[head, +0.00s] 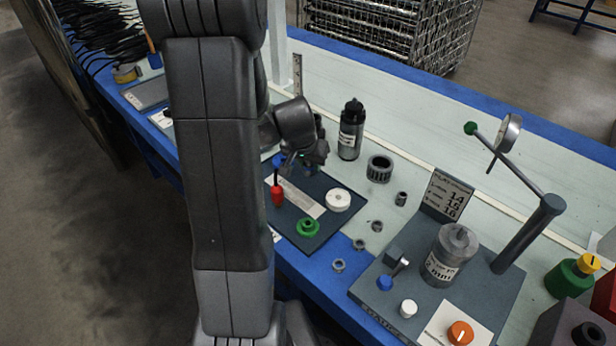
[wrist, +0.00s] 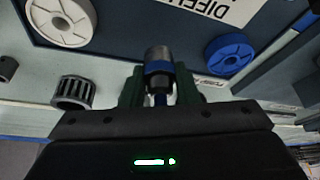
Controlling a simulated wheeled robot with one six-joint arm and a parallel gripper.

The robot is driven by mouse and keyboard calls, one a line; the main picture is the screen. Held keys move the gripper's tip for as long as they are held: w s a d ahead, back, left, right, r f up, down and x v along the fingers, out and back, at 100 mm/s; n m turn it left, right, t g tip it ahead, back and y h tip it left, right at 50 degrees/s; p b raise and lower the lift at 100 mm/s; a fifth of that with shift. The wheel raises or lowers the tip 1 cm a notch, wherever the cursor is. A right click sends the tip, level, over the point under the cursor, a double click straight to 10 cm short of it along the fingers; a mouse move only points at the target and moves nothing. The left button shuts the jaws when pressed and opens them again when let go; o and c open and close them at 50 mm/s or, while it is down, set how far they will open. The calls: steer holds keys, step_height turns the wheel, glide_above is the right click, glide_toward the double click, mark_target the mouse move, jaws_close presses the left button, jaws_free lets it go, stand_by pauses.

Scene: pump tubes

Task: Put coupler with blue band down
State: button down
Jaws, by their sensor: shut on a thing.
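The coupler with the blue band (wrist: 159,62) is a grey metal cylinder with a blue ring, between the dark green fingers of my gripper (wrist: 160,86) in the wrist view. My gripper is shut on it. In the head view my gripper (head: 312,155) is above the back part of a dark tray (head: 313,241), and the coupler cannot be made out there. In the wrist view the coupler appears in front of the tray's edge; I cannot tell its height or whether it touches anything.
The tray holds a white disc (head: 338,200), a green ring (head: 307,228), a red-handled tool (head: 277,193) and a blue disc (wrist: 229,53). A gauge stand (head: 527,235) is at right.

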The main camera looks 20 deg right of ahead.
mark_target(308, 169)
steer(key=shift+f+b, duration=0.65)
steer(key=shift+f, duration=1.15)
steer(key=shift+f+b, duration=0.2)
steer(key=shift+b, duration=0.1)
steer(key=c, duration=1.1)
jaws_free()
steer(key=shift+r, duration=0.15)
steer(key=shift+r+p, duration=0.15)
steer(key=shift+p, duration=0.2)
steer(key=p+v, duration=0.3)
steer(key=v, duration=0.9)
